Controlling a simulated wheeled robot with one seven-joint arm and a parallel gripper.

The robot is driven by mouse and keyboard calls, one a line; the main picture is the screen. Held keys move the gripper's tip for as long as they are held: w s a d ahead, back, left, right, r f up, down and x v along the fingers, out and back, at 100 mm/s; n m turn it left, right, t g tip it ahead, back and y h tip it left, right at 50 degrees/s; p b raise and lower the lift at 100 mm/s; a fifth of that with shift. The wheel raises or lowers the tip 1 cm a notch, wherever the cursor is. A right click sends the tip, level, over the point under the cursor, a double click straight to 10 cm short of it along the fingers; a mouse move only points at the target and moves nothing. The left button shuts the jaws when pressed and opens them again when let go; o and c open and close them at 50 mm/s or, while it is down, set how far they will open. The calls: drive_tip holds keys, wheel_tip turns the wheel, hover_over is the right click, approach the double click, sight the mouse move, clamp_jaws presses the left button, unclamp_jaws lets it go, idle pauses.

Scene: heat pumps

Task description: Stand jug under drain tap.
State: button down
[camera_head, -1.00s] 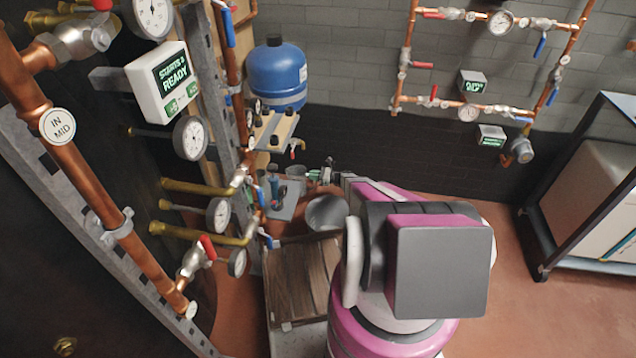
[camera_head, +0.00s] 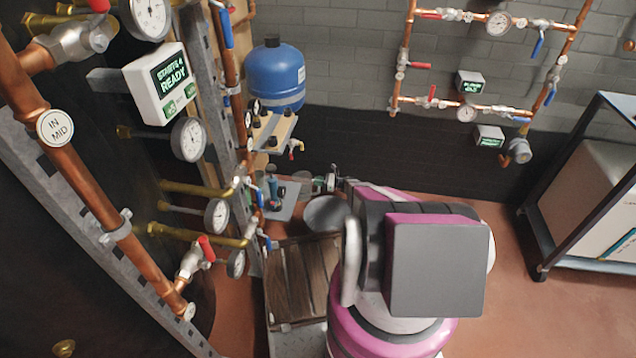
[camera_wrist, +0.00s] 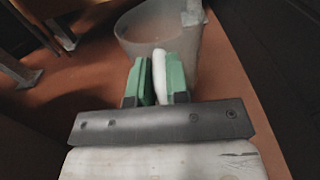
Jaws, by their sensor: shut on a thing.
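A translucent pale jug (camera_wrist: 183,52) fills the top middle of the wrist view, its open mouth facing the camera. My gripper (camera_wrist: 160,75) has its green fingers shut on the jug's white handle. In the head view my gripper (camera_head: 329,182) is small, beyond my arm, with the faint jug (camera_head: 304,179) just left of it. A small tap (camera_head: 296,148) with a red handle hangs below the blue tank, above and left of the jug in the picture. I cannot tell for certain that it is the drain tap. The jug's base is hard to make out.
A blue tank (camera_head: 276,77) is on the back wall. A grey plate with a blue-green pump (camera_head: 273,190) is left of the jug. Pipes and gauges (camera_head: 217,215) crowd the left; floor at right is open.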

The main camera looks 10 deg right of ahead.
drive_tip(key=c, duration=1.1)
unclamp_jaws()
drive_tip(key=shift+d+r, duration=0.1)
drive_tip(key=v, duration=1.1)
drive_tip(key=s+a+r+n+g+h, duration=0.3)
drive_tip(key=s+a+r+n, duration=0.3)
drive_tip(key=r, duration=0.4)
drive_tip(key=s+a+r+n+g+h, duration=0.3)
drive_tip(key=s+a+r+n+g, duration=0.1)
drive_tip(key=s+a+r, duration=0.6)
drive_tip(key=s+a+r+n+h, duration=0.1)
drive_tip(key=s+r+n+h, duration=0.9)
drive_tip(key=s+r, duration=1)
wheel_tip(320, 180, up, 3)
drive_tip(key=n, duration=0.2)
drive_tip(key=shift+s+n+t, duration=0.3)
drive_tip(key=shift+s, duration=0.05)
